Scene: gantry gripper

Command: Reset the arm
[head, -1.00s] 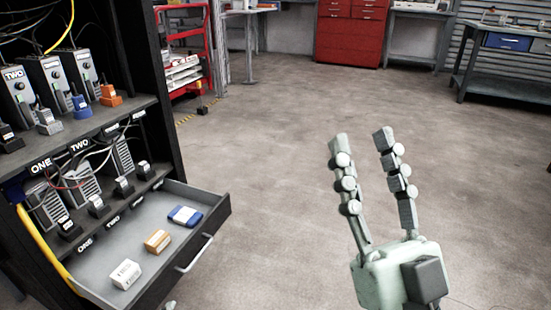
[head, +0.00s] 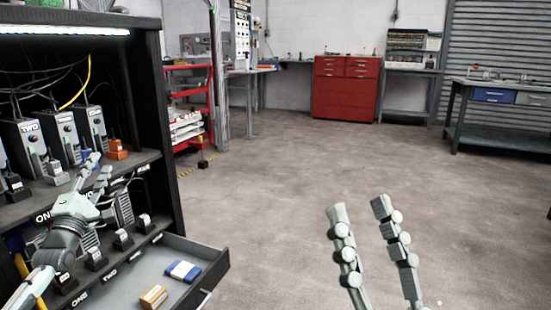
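My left gripper (head: 99,168) is in front of the shelf cabinet at the left, its fingers pointing up and to the right. My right gripper (head: 360,208) is at the lower middle of the head view, pointing up over open floor. Its two fingers are wide apart and empty. Its palm is cut off by the bottom edge.
The cabinet (head: 150,110) holds several labelled grey units and an orange connector (head: 117,150). Below, an open drawer (head: 210,274) holds a blue-white block (head: 183,271) and an orange-white block (head: 153,296). A red tool chest (head: 345,95) stands far back. The middle floor is clear.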

